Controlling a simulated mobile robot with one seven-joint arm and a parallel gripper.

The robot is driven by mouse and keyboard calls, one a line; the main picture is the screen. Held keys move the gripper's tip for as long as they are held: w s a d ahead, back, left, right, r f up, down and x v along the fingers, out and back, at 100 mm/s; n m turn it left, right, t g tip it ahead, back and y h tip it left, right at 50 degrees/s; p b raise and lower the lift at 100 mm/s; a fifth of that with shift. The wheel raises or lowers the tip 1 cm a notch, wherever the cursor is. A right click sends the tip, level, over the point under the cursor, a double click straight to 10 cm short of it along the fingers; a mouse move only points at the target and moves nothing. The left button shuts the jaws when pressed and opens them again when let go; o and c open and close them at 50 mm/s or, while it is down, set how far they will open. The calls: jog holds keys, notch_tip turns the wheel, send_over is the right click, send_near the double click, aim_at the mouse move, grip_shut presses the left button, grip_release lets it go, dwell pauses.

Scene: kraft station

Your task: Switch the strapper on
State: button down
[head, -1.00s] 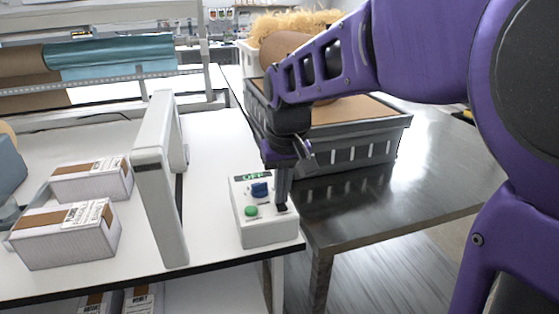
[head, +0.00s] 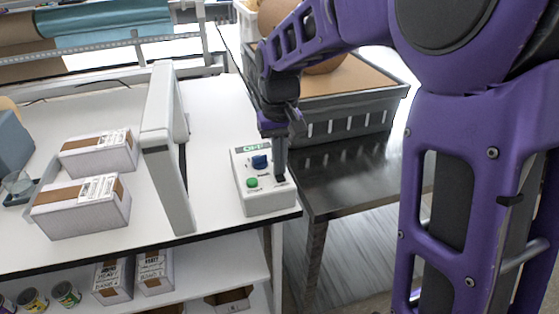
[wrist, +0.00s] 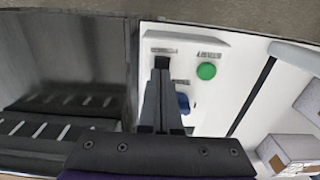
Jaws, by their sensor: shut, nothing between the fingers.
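The strapper's white control box (head: 266,203) stands at the right front corner of the white table. It has a green button (head: 252,183), a blue knob (head: 259,162) and a small green display (head: 250,149) whose letters are too blurred to read surely. In the wrist view the green button (wrist: 206,71) and the part-hidden blue knob (wrist: 183,102) lie right of my fingers. My gripper (head: 281,178) is shut and empty, pointing down at the box's right side. Its tips (wrist: 161,70) are at a black switch (wrist: 161,61), partly covering it; contact cannot be told. The strapper's grey arch (head: 160,120) stands left of the box.
Two white cartons (head: 80,206) lie left of the arch. A dark grey crate (head: 345,125) stands on the metal table (head: 345,178) to the right, close behind my gripper. A lower shelf (head: 205,270) holds cartons and small cans.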

jog(key=shift+s+d+f, duration=0.2)
jog(key=shift+s+f, duration=0.45)
jog(key=shift+f, duration=0.1)
jog(key=shift+r, duration=0.1)
jog(key=shift+r+p, duration=0.3)
notch_tip(320, 180, up, 15)
jog(key=p, duration=0.1)
jog(key=shift+w+a+f+p, duration=0.15)
jog(key=shift+w+p, duration=0.25)
jog(key=shift+w, duration=0.05)
